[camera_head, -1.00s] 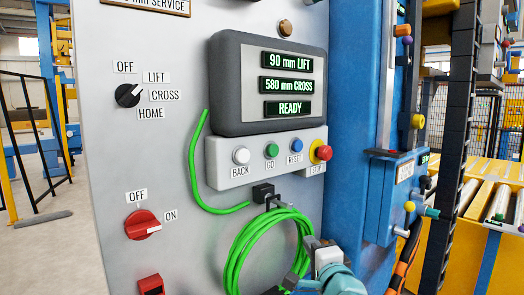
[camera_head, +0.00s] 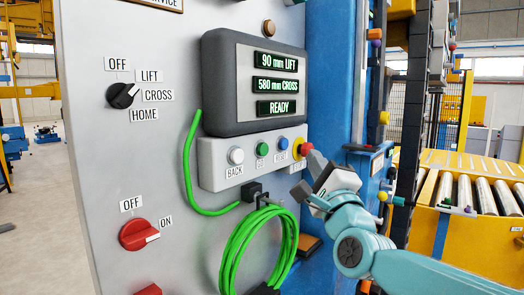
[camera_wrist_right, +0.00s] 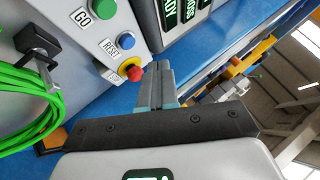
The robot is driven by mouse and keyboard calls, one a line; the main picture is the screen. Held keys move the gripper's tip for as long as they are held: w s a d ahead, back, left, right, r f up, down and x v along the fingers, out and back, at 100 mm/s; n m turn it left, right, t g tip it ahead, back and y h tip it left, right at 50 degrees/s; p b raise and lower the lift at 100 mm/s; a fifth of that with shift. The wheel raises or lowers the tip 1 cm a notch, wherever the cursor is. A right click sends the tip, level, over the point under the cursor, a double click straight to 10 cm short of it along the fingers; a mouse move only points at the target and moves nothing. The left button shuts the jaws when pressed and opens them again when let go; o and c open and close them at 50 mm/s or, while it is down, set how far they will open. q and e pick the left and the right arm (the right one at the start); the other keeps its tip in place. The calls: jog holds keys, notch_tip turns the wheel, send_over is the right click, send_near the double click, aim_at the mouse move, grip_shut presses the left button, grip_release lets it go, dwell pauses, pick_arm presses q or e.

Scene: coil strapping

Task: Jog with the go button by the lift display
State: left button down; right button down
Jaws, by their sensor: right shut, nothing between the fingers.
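The green go button (camera_head: 262,148) sits on the grey button box under the display (camera_head: 276,85). The display reads 90 mm LIFT, 580 mm CROSS and READY. My right gripper (camera_head: 312,157) is shut and empty, at the right end of the box beside the red stop button (camera_head: 306,149), to the right of go. In the right wrist view the go button (camera_wrist_right: 103,8) is at the top, and my right fingertips (camera_wrist_right: 158,66) are close to the stop button (camera_wrist_right: 132,69); I cannot tell whether they touch. My left gripper is out of view.
White back (camera_head: 236,156) and blue reset (camera_head: 282,143) buttons flank go. A selector knob (camera_head: 122,95) points up-right, around LIFT or CROSS. A red switch (camera_head: 139,234) is below. A coiled green cable (camera_head: 246,245) hangs under the box. A roller conveyor (camera_head: 480,190) stands at right.

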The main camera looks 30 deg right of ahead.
aim_at(263, 149)
jog(key=w+a+p, duration=0.3)
jog(key=w+p, duration=0.1)
jog(key=w, duration=0.4)
jog(key=shift+a+p, duration=0.25)
jog(key=shift+p, duration=0.15)
jog(key=shift+w, duration=0.1)
dwell(1.7)
jog(key=shift+w+a+b, duration=0.2)
jog(key=shift+w+b, duration=0.1)
jog(key=shift+w, duration=0.15)
